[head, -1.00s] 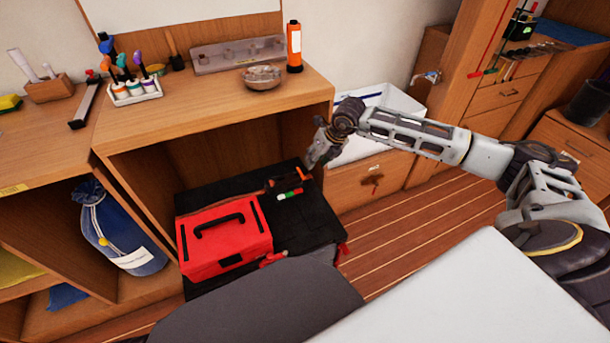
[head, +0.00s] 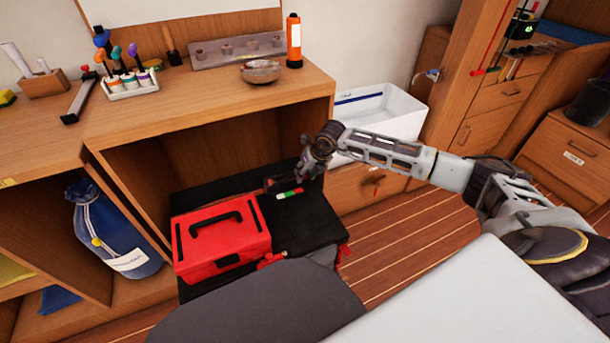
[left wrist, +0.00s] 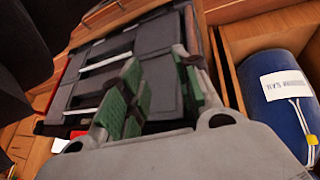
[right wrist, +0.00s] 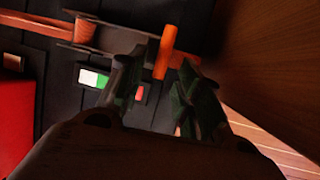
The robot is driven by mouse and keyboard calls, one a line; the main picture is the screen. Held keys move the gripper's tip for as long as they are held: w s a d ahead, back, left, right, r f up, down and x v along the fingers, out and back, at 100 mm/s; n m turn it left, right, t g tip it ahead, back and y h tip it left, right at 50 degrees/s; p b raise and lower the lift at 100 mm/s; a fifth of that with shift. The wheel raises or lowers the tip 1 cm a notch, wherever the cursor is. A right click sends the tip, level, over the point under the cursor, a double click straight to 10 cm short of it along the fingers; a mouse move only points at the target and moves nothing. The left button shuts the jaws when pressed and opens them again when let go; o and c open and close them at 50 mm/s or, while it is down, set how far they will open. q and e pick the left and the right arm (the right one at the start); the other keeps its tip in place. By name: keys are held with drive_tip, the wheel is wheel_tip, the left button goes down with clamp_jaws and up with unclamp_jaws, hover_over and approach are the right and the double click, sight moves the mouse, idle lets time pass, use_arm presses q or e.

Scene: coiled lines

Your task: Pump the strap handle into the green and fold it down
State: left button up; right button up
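The strap handle shows in the right wrist view as a dark lever with an orange grip (right wrist: 165,52). It lies over the black case top (head: 312,222), beside a small white, green and red gauge (head: 289,193). The gauge also shows in the right wrist view (right wrist: 94,78), partly hidden by a finger. My right gripper (right wrist: 155,98) is open, its fingertips close to the orange grip; I cannot tell if they touch. In the head view it (head: 302,178) hangs over the case's back right. My left gripper (left wrist: 160,90) is open and empty, outside the head view.
A red toolbox (head: 222,245) with a black handle sits left of the gauge. A wooden cabinet wall (right wrist: 270,70) rises close beside the right gripper. A blue bag (head: 112,232) stands in the left compartment. A white bin (head: 385,112) stands behind the right arm.

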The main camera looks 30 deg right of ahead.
drive_tip(key=shift+w+f, duration=0.1)
drive_tip(key=shift+f, duration=0.1)
drive_tip(key=shift+c, duration=0.4)
clamp_jaws()
